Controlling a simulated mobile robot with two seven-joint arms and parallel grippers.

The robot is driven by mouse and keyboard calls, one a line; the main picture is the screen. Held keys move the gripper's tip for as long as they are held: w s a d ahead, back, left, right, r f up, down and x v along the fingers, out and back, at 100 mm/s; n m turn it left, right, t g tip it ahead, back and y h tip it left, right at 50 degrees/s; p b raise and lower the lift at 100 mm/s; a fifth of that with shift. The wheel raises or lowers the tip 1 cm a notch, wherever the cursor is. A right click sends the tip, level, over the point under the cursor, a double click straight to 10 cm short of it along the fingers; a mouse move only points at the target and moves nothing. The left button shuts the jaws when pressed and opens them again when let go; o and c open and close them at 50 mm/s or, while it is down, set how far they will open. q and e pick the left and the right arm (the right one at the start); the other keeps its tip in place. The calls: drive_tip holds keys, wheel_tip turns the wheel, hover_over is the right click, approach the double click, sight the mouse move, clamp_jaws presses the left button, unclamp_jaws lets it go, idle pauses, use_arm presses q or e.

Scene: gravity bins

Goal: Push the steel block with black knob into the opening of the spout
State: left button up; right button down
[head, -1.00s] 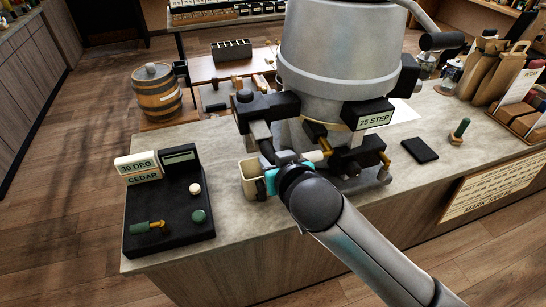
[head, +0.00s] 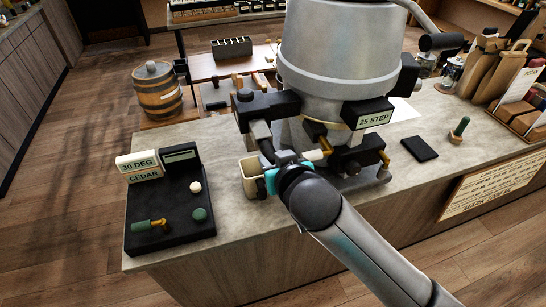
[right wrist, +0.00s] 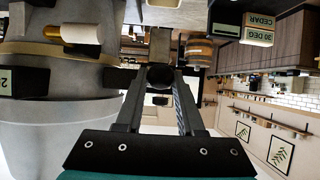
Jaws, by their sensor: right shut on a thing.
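My right gripper (head: 268,180) is low at the front of the large grey machine (head: 340,55), beside a cream open-topped box (head: 250,180). In the right wrist view its two fingers (right wrist: 160,78) are closed on a dark round knob (right wrist: 160,75). A grey-brown block-like part (right wrist: 160,45) shows just beyond the knob; it looks like the steel block, but I cannot tell how far it sits in the spout. My gripper and arm hide the spout opening in the head view. My left gripper is not in view.
A black tray (head: 150,238) with small knobs and a 30 DEG CEDAR sign (head: 138,168) stands left on the counter. A 25 STEP label box (head: 370,115) juts from the machine. The counter's front edge is close.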

drive_tip(key=shift+w+a, duration=0.1)
drive_tip(key=shift+w, duration=0.25)
drive_tip(key=shift+s, duration=0.1)
drive_tip(key=shift+s+p, duration=0.25)
drive_tip(key=shift+p, duration=0.2)
idle(1.3)
drive_tip(key=shift+w, duration=0.35)
drive_tip(key=shift+s, duration=0.35)
drive_tip(key=shift+r, duration=0.1)
idle(0.7)
drive_tip(key=shift+w, duration=0.2)
idle(1.0)
